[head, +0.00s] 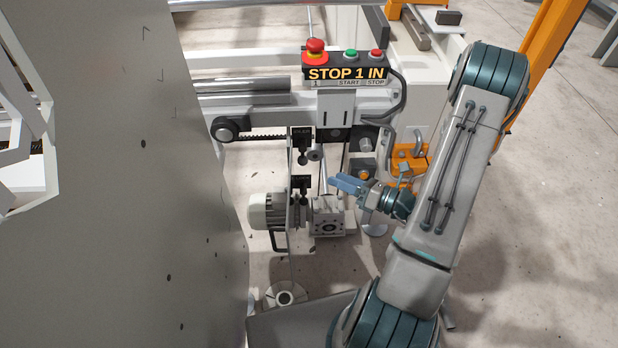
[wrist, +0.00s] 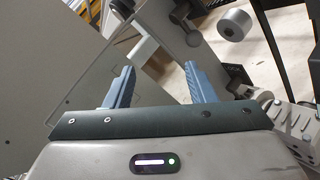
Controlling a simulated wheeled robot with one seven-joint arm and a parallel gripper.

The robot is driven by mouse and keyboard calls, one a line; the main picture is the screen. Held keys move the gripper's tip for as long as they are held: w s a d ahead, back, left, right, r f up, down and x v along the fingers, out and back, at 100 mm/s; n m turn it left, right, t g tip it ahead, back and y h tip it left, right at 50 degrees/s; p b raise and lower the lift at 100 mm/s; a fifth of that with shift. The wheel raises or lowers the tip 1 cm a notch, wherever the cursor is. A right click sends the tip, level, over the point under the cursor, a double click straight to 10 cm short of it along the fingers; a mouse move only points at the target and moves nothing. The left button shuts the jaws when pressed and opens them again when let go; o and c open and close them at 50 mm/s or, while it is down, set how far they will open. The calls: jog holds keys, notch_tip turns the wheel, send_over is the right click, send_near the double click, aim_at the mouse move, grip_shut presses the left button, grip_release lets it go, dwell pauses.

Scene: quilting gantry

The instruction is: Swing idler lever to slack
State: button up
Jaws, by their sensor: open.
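The idler lever (head: 303,158) is a small dark piece below a black plate whose lettering looks like IDLER, under the control box in the head view. A grey round roller (head: 314,155) sits just right of it. My gripper (head: 337,184) is to the right of and below the lever, apart from it, with its blue fingers pointing left. In the wrist view my gripper (wrist: 159,72) is open, with nothing between the fingers. A grey cylinder (wrist: 235,24) shows beyond the right finger there. I cannot tell whether it belongs to the lever.
A motor (head: 266,212) and gearbox (head: 328,216) stand below the lever. The control box (head: 345,72) with a red stop button is above. A black belt (head: 265,136) runs along the rail. A large grey panel (head: 120,180) fills the left. Bare floor (head: 520,210) lies right.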

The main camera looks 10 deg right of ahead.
aim_at(307, 162)
notch_tip(307, 162, down, 4)
jog(key=d+m+t+h+b, duration=0.1)
jog(key=d+m+t+h, duration=0.1)
jog(key=m, duration=0.1)
jog(key=b+x, duration=0.4)
jog(key=x, duration=0.9)
jog(key=shift+w, duration=0.5)
jog(key=shift+f, duration=0.1)
jog(key=shift+d, duration=0.1)
jog(key=c, duration=0.9)
